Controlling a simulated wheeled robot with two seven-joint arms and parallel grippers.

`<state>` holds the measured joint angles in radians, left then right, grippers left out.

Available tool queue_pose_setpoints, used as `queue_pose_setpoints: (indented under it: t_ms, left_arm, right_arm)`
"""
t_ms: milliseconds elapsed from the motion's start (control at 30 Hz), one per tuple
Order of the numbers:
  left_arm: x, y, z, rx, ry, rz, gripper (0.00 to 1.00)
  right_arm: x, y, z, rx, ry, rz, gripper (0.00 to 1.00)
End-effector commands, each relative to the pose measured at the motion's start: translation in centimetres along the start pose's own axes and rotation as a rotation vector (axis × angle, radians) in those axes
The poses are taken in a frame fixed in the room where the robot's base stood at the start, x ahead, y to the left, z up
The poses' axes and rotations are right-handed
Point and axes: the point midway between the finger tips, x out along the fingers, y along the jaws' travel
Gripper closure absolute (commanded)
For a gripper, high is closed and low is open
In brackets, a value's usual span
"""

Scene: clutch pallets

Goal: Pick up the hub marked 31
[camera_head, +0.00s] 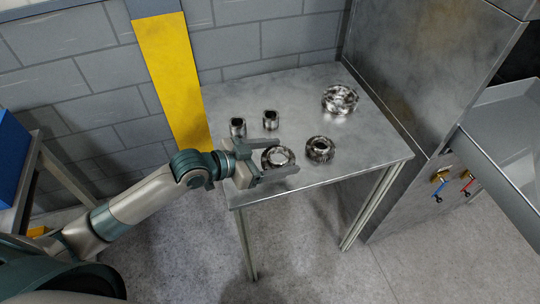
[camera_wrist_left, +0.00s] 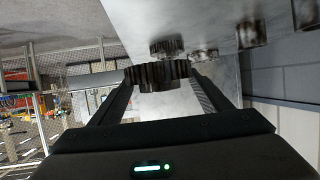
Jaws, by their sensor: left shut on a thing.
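My left gripper (camera_head: 284,158) reaches over the near left part of the metal table (camera_head: 300,85). Its two fingers are shut on a dark, worn, ring-shaped hub (camera_head: 278,156), one finger on each side. In the left wrist view this held hub (camera_wrist_left: 158,76) shows a toothed rim between the fingertips. I cannot read any number on it, and I cannot tell whether it touches the table. A similar round part (camera_head: 320,149) lies just right of the fingers. My right gripper is not in view.
A larger ring part (camera_head: 340,99) lies at the table's back right. Two small cylindrical parts (camera_head: 238,127) (camera_head: 271,119) stand behind the gripper. A grey metal cabinet (camera_head: 430,70) borders the table's right side. The table's right front is clear.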

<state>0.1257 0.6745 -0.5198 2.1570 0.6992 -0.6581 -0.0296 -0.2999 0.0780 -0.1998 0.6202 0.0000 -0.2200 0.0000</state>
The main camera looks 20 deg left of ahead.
Motion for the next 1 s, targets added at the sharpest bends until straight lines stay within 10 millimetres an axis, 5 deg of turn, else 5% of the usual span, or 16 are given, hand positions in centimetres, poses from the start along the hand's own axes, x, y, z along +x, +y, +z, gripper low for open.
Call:
queue_pose_setpoints:
  t_ms: [400,1000]
  left_arm:
    - [-0.8,6.0,-3.7,0.001,0.005,0.002,0.71]
    - [-1.0,6.9,-4.2,0.001,0.003,0.0,0.71]
  right_arm:
    - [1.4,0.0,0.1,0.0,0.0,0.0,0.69]
    - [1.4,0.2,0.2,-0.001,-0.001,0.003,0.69]
